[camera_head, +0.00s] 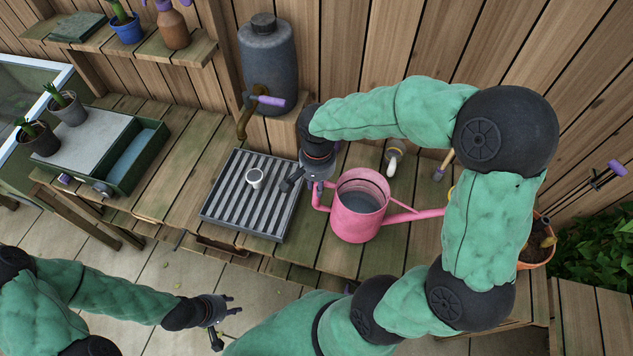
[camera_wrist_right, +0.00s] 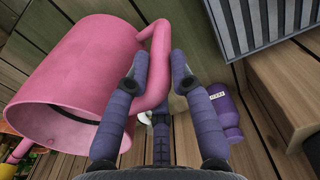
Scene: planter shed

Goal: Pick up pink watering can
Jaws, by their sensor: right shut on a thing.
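The pink watering can (camera_head: 357,222) is at the middle of the wooden bench, its open top showing a grey-blue inside and its spout pointing right. Whether its base touches the bench cannot be told. My right gripper (camera_head: 312,186) is at the can's left side, shut on its handle. In the right wrist view, the can (camera_wrist_right: 75,70) fills the left side and its curved handle (camera_wrist_right: 158,62) runs between the two fingers of my right gripper (camera_wrist_right: 160,75). My left gripper (camera_head: 225,326) is open and empty, low in front of the bench.
A slatted grey tray (camera_head: 225,212) with a small white cup (camera_head: 255,178) lies left of the can. A dark tank (camera_head: 268,65) with a tap stands behind. An orange pot (camera_head: 537,252) is at the right. A purple bottle (camera_wrist_right: 217,117) shows in the wrist view.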

